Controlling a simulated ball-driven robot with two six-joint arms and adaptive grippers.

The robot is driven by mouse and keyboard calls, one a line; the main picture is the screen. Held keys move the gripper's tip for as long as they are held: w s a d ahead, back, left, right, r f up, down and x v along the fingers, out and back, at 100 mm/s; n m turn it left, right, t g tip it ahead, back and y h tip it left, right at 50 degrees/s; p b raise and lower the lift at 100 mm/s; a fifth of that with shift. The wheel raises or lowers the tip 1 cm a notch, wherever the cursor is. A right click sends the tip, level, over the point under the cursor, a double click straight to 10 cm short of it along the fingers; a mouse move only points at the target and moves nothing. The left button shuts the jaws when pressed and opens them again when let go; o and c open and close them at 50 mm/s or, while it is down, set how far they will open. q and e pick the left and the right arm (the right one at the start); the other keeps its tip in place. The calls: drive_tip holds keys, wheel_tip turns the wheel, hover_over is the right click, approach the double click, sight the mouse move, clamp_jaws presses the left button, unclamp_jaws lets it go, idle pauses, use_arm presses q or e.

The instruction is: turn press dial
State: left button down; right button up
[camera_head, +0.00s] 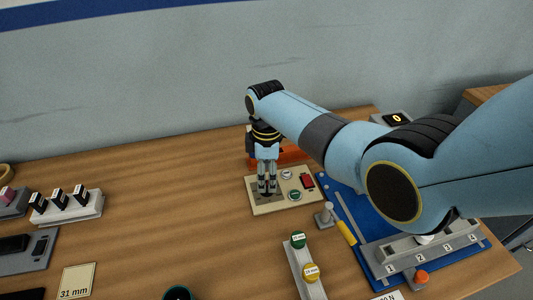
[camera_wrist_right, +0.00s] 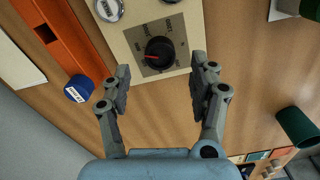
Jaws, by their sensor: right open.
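The press dial is a black round knob with a red mark (camera_wrist_right: 159,50) on a grey labelled plate, seen at the top middle of the right wrist view. It sits on a cream panel (camera_wrist_right: 118,35), which lies on the table in the head view (camera_head: 290,202). My right gripper (camera_head: 267,189) points down over the left part of this panel and hides the dial there. In the wrist view its two fingers (camera_wrist_right: 164,78) are spread wide, with nothing between them. The dial lies ahead of the gap, and the fingers look apart from it. My left gripper is not in view.
The panel also bears a round gauge (camera_head: 287,173) and a red part (camera_head: 307,181). An orange bar (camera_wrist_right: 62,38) and a blue cap (camera_wrist_right: 79,88) are beside it. A blue mat (camera_head: 355,228) with a numbered grey block lies to the right.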

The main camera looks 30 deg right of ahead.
sight(267, 186)
wheel_tip(267, 186, up, 8)
drive_tip(key=shift+f, duration=0.15)
idle(0.6)
